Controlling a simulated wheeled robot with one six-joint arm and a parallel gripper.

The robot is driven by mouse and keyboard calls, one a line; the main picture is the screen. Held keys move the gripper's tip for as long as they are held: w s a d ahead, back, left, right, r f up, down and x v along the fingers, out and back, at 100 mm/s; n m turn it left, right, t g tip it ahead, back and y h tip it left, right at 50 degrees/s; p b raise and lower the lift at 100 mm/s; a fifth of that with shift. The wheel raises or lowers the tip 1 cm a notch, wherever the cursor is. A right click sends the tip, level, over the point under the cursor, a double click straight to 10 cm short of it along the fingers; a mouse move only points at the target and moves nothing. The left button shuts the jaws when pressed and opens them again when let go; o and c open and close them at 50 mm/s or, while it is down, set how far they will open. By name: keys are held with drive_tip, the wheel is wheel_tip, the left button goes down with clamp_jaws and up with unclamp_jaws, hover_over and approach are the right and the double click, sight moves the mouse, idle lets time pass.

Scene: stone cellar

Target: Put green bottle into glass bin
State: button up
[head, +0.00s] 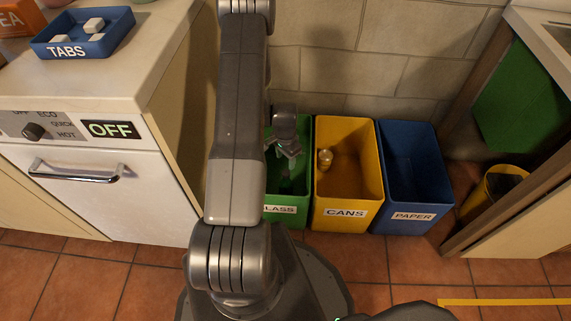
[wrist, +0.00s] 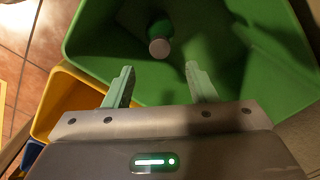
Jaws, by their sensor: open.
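The green glass bin (head: 301,133) stands by the wall, its label partly hidden behind my arm. My gripper (head: 287,150) is over this bin with its jaws apart and nothing between them. In the wrist view the gripper (wrist: 160,88) points into the green bin (wrist: 275,55). A green bottle (wrist: 160,37) with a pale round cap or end is inside the bin, beyond the fingertips and apart from them. In the head view I cannot clearly make out the bottle.
A yellow cans bin (head: 345,185) with a gold can (head: 325,158) inside stands right of the glass bin. A blue paper bin (head: 410,180) stands beyond it. A white dishwasher (head: 100,190) is at left. A blue tabs tray (head: 85,45) sits on the counter above.

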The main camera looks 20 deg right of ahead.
wheel_tip(320, 180, up, 4)
hover_over(286, 173)
drive_tip(key=shift+r+p, duration=0.1)
drive_tip(key=shift+p, duration=0.25)
wheel_tip(286, 173, down, 14)
drive_tip(key=b, duration=0.5)
drive_tip(key=shift+r, duration=0.2)
drive_tip(key=shift+r+p, duration=0.35)
drive_tip(key=shift+r, duration=0.05)
drive_tip(key=shift+f, duration=0.1)
